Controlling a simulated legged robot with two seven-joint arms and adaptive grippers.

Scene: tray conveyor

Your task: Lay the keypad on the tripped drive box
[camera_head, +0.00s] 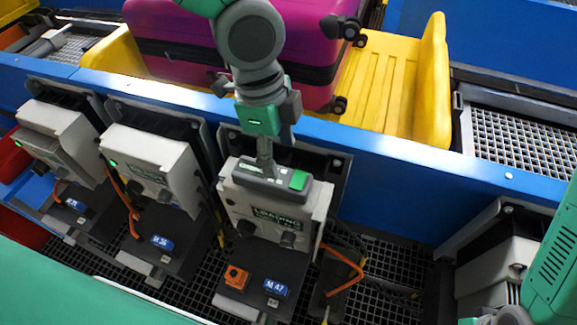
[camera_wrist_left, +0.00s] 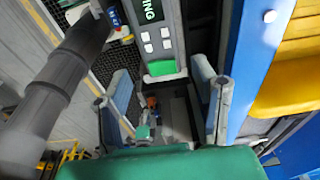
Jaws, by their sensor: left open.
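The keypad (camera_head: 282,187) is a grey slab with a display, white buttons and a green end. It lies across the top of the M 47 drive box (camera_head: 272,213). I see no lit lamp on this box. My left gripper (camera_head: 265,160) is open, right over the keypad, and hides part of it. In the left wrist view the fingers of my left gripper (camera_wrist_left: 165,95) stand apart, with the keypad (camera_wrist_left: 160,45) beyond them; contact cannot be told. My right forearm shows at the lower right of the head view, but its fingertips do not.
Two more drive boxes, one in the middle (camera_head: 155,165) and one far left (camera_head: 58,135), show green lights. A magenta suitcase (camera_head: 200,40) lies in a yellow tray (camera_head: 385,85) behind the blue rail (camera_head: 400,160). An orange switch (camera_head: 237,277) sits below the M 47 box.

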